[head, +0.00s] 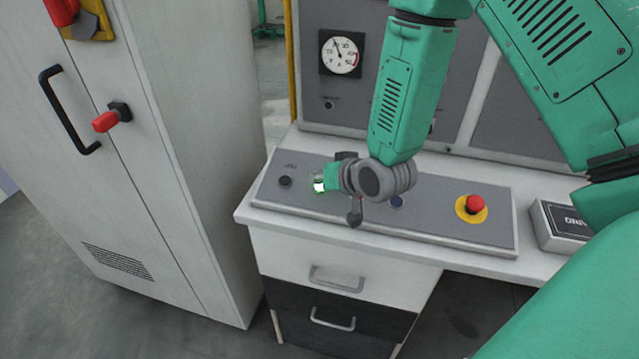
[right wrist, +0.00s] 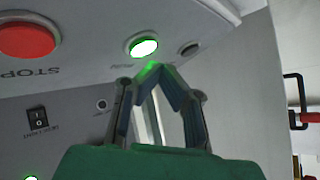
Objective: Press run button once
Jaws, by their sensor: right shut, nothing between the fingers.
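A green lit button (right wrist: 143,47) shows in the right wrist view, its label too blurred to read. In the head view a green-white glow (head: 319,186) shows on the console's left part, beside the fingers. My right gripper (head: 328,179) is shut and empty, low over the sloped panel. In the right wrist view its fingertips (right wrist: 152,68) meet just below the lit button in the picture, with a green glow on them. I cannot tell whether they touch the panel. My left gripper is not in view.
A dark button (right wrist: 190,48), a red STOP button (right wrist: 27,40) and a rocker switch (right wrist: 37,118) are near. A tall cabinet (head: 190,170) stands left.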

